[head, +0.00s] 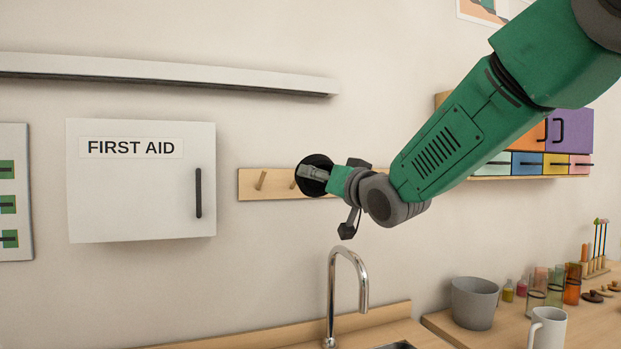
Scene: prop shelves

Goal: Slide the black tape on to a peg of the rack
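The black tape (314,161) is a dark ring at the wooden rack (247,186) on the wall. My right gripper (312,174) reaches in from the right, with its grey fingers in front of the tape. Whether they are closed on it cannot be made out. One rack peg (261,180) shows bare to the left of the tape, and another peg (294,183) shows just at its left edge. Whether a peg passes through the ring is hidden. My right arm covers the rack's right part. My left gripper is not in view.
A white first aid cabinet (142,200) hangs left of the rack, under a long grey shelf (160,72). A tap (346,262) rises below. A drawer shelf (530,150) is behind my arm. A grey pot (474,304) and a mug (549,328) stand at right.

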